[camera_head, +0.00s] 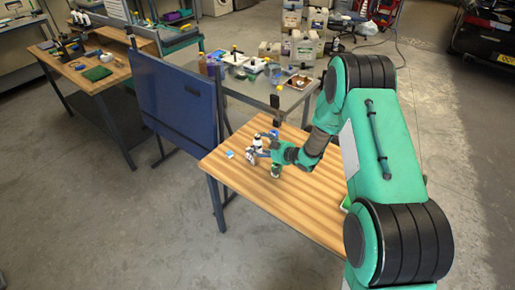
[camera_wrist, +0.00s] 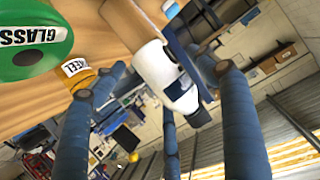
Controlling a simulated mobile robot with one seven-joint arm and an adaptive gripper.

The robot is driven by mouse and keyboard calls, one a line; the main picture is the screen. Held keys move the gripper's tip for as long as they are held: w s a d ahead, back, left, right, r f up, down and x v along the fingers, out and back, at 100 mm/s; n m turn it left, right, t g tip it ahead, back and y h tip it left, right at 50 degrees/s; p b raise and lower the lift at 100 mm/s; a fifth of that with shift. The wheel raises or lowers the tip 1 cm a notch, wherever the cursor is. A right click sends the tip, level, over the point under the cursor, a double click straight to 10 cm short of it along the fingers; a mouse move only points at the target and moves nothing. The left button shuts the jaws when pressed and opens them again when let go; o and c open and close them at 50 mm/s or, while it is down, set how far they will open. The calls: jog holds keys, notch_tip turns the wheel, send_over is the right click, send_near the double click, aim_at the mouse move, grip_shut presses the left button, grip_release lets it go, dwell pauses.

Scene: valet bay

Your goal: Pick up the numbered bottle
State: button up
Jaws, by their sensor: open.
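A white bottle with a dark top (camera_head: 257,142) stands on the wooden table, at the end of my arm in the head view. In the wrist view a white bottle with blue and black parts (camera_wrist: 152,66) lies between my spread fingers. I cannot read a number on it. My gripper (camera_head: 259,151) is open around or just beside this bottle; contact cannot be told. Its blue fingers fill the lower wrist view (camera_wrist: 155,84). Close by are a green round item marked GLASS (camera_wrist: 32,38) and an orange item with a white label reading WHEEL (camera_wrist: 80,78).
A small blue and white item (camera_head: 229,154) lies left of my gripper on the wooden table (camera_head: 228,172). A blue panel (camera_head: 180,101) stands beyond its left edge. A grey table (camera_head: 258,92) with containers is behind. The table's front part is bare.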

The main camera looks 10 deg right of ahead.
aim_at(259, 140)
jog(key=shift+w+a+f, duration=0.15)
jog(key=shift+w+a, duration=0.05)
jog(key=shift+w, duration=0.15)
dwell(0.3)
jog(key=c, duration=1.5)
jog(key=shift+r, duration=0.2)
jog(key=shift+r, duration=0.6)
notch_tip(259, 140, up, 2)
jog(key=shift+r+p, duration=0.1)
jog(key=shift+p, duration=0.55)
jog(key=s, duration=0.5)
jog(key=s+d+r+p, duration=0.1)
jog(key=s, duration=0.4)
jog(key=s+p, duration=0.1)
jog(key=s, duration=0.5)
jog(key=shift+d+r, duration=0.15)
